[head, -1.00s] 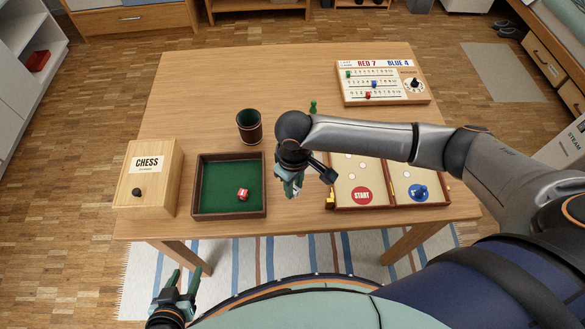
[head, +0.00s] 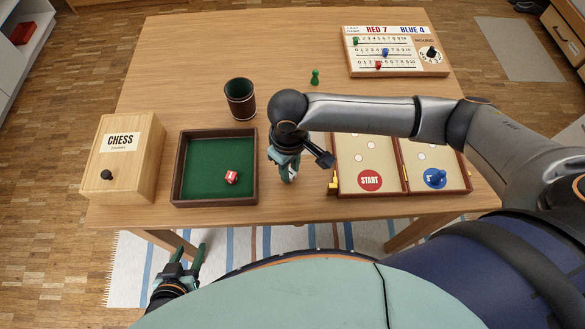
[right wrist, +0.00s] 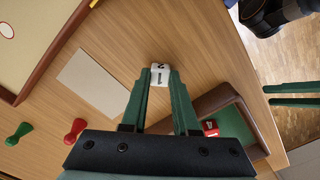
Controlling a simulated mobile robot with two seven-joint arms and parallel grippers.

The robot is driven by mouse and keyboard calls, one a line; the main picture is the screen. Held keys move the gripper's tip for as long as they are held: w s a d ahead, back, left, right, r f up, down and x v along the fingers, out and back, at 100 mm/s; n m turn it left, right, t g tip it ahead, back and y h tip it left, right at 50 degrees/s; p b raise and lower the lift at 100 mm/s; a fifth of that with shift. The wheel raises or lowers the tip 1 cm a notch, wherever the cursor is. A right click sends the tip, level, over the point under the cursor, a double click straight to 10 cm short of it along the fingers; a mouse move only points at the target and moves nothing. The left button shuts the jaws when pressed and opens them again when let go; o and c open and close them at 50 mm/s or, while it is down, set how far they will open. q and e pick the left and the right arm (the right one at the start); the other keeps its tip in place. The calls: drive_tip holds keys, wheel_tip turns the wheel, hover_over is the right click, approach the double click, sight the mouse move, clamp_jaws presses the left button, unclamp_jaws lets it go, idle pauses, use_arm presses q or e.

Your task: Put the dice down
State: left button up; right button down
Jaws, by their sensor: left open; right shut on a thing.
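My right gripper (head: 288,178) is between the green-lined tray and the game board in the head view. It is shut on a white die with black marks (right wrist: 159,76), which shows between its fingertips in the right wrist view. Whether the die touches the table is hard to tell. A red die (head: 231,177) lies inside the green-lined tray (head: 254,180); it also shows in the right wrist view (right wrist: 210,128).
A dark dice cup (head: 240,98) stands behind the tray. A chess box (head: 125,158) is to the left, a game board with START (head: 370,180) to the right. A green pawn (head: 315,77) stands behind my right arm. A pale card (right wrist: 93,82) and red pawn (right wrist: 75,130) show in the wrist view.

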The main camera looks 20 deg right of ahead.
drive_tip(key=shift+r, duration=0.1)
drive_tip(key=c, duration=0.7)
unclamp_jaws()
wheel_tip(320, 180, up, 12)
drive_tip(key=shift+p, duration=1.05)
